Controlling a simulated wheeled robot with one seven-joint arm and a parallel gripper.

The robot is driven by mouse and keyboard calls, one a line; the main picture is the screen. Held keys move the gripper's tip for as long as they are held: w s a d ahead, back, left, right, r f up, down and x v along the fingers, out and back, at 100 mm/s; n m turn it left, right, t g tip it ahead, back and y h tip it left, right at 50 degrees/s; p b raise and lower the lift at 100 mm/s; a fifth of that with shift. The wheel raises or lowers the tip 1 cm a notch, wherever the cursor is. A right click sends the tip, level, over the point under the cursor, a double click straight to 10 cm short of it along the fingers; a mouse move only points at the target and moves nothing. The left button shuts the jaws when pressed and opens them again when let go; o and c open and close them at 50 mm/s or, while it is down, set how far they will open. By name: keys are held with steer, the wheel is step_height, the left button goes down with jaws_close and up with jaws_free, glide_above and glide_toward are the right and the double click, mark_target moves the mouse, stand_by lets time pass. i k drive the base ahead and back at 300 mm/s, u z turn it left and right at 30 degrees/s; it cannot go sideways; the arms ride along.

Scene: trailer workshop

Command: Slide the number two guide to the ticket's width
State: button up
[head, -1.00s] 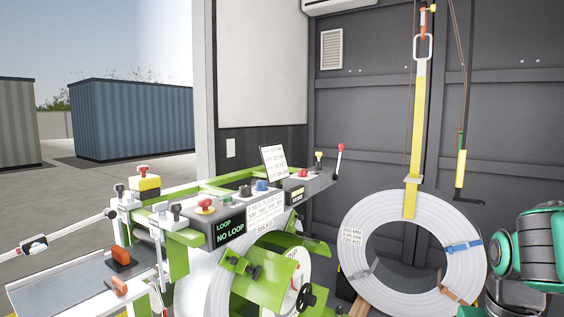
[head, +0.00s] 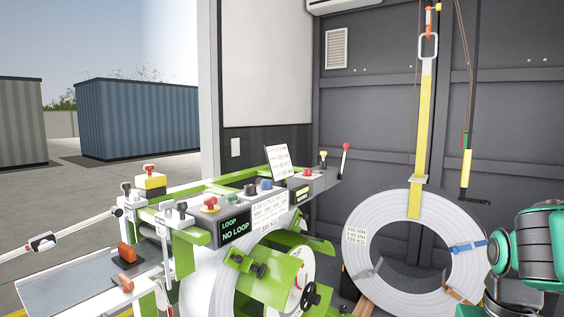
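Two orange guide blocks show on the feed tray (head: 62,288) at the lower left: a nearer one (head: 124,284) and a farther one (head: 127,252) on a dark base. No number can be read on either, so I cannot tell which is number two. A white ticket (head: 279,160) stands tilted on top of the green machine; its print is too small to read surely. My gripper is out of view; only a green and dark part of my arm shows at the right edge, far from the guides.
The machine has a LOOP / NO LOOP panel (head: 235,229), red buttons, levers and a green reel (head: 271,275). A large strip coil (head: 369,275) with a yellow sling (head: 424,120) hanging over it stands at right. A rod (head: 72,233) sticks out at left.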

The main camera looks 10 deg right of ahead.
mark_target(130, 206)
steer(key=u, duration=0.45)
steer(key=k, duration=0.2)
steer(key=u, duration=0.45)
